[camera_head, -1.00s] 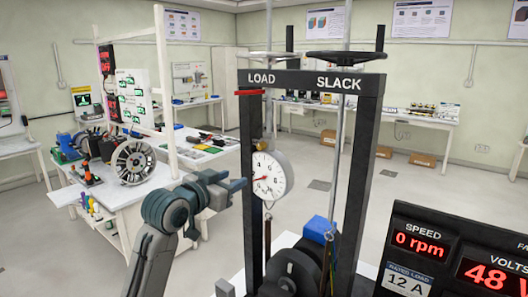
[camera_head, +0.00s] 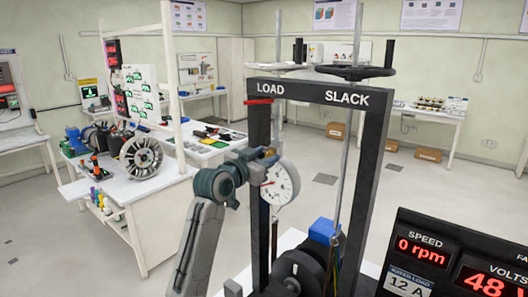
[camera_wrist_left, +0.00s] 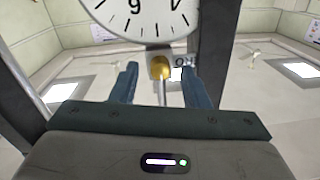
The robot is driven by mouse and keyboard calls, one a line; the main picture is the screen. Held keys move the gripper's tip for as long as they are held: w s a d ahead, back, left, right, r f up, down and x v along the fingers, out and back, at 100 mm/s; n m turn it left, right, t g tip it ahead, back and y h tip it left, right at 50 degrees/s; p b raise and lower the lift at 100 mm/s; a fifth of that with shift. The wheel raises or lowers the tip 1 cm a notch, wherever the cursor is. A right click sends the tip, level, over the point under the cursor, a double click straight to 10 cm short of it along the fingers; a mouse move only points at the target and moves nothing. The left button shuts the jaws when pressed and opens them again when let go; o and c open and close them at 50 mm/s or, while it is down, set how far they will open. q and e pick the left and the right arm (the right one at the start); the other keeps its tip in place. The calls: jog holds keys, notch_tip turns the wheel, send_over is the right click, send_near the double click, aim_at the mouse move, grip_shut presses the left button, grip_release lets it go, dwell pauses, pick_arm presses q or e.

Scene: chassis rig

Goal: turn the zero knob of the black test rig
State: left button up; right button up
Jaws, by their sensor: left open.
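The black test rig (camera_head: 262,200) is a tall frame marked LOAD and SLACK. Its round white dial (camera_head: 283,182) hangs by the left post. In the left wrist view the dial (camera_wrist_left: 140,14) appears upside down at the top. The brass zero knob (camera_wrist_left: 161,69) sits by its edge, beside a small label that is partly covered. My right gripper is not in view.
A handwheel (camera_head: 352,72) tops the SLACK side. A blue block (camera_head: 323,231) and dark round parts lie low in the frame. A display panel (camera_head: 440,260) stands at front right. A white bench (camera_head: 150,190) with equipment is at left.

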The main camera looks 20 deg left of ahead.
pick_arm(q)
grip_shut()
jog(key=n, duration=0.5)
jog(key=shift+w+r+g, duration=0.1)
jog(key=shift+g, duration=0.2)
dwell(0.3)
grip_release()
